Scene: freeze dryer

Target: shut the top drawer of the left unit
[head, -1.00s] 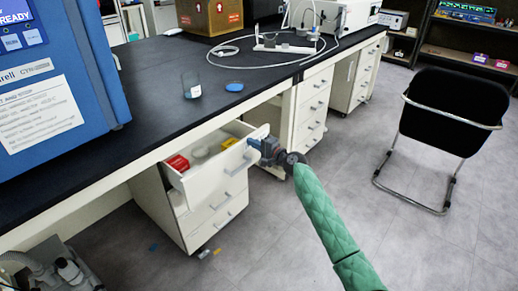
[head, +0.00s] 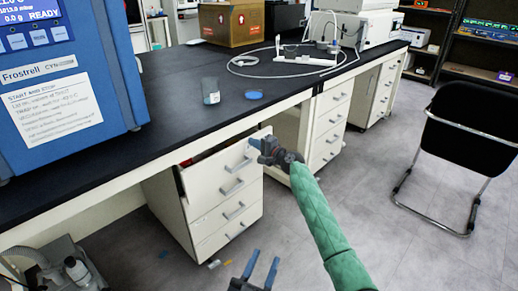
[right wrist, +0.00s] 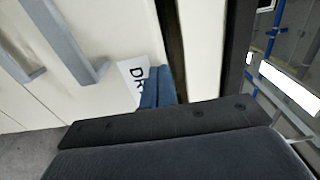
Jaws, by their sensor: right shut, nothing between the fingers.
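The left unit (head: 205,220) is a white drawer cabinet under the bench. Its top drawer (head: 210,185) stands out a little from the cabinet, with a narrow dark gap and a bit of red showing behind its front. My right gripper (head: 258,143) is shut and empty at the upper right corner of that drawer front. In the right wrist view the blue fingertips (right wrist: 155,88) are against or very close to the white front, over a label (right wrist: 133,75) reading "DR"; contact is hard to tell. My left gripper (head: 262,268) is open and empty, low in front of the unit.
The black bench top (head: 170,100) overhangs the drawer. A blue machine (head: 70,90) stands on it at left, with a small jar (head: 210,92) and blue lid (head: 253,95). Another drawer unit (head: 328,125) is further right. A black chair (head: 465,130) stands at right; the floor between is clear.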

